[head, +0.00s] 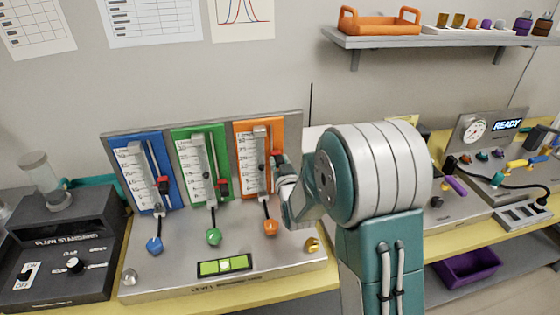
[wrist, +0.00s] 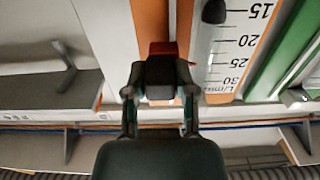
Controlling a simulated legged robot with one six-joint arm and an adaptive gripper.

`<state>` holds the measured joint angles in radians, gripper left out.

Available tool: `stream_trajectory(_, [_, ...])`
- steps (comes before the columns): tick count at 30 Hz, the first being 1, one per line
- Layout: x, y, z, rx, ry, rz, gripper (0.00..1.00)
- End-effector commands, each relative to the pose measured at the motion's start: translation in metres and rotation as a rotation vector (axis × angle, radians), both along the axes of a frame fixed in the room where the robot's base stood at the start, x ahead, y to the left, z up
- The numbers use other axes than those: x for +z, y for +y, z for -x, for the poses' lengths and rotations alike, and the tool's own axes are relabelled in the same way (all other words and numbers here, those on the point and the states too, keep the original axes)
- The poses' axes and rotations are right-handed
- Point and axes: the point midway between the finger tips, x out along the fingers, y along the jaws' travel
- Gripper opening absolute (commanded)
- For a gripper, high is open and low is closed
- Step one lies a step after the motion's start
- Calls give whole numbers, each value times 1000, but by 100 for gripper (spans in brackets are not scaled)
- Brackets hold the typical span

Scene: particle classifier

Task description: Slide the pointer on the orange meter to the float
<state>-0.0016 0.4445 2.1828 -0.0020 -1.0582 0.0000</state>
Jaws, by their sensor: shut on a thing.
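The orange meter (head: 247,190) is the rightmost of three meters on the grey panel in the head view. Its red and black pointer (head: 277,158) sits on the slide rail right of the scale. The wrist view shows the pointer's red part (wrist: 162,48) between my gripper's fingers, with its small red tip near the 25 mark. My gripper (wrist: 160,82) is shut on the pointer; in the head view it is partly hidden behind my arm. The dark float (wrist: 214,12) is in the tube near the 15 mark, at the wrist view's top edge.
The blue meter (head: 128,155) and green meter (head: 183,150) stand left of the orange one. An orange knob (head: 270,227) and a level (head: 224,265) are on the base below. A wall shelf (head: 400,40) is above right, and another device (head: 475,150) stands at right.

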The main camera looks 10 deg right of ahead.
Motion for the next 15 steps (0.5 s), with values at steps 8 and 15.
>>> stream_trajectory(8, [-32,0,0,-1,3,-1,0])
stream_trajectory(15, [-31,0,-1,-1,-2,-1,0])
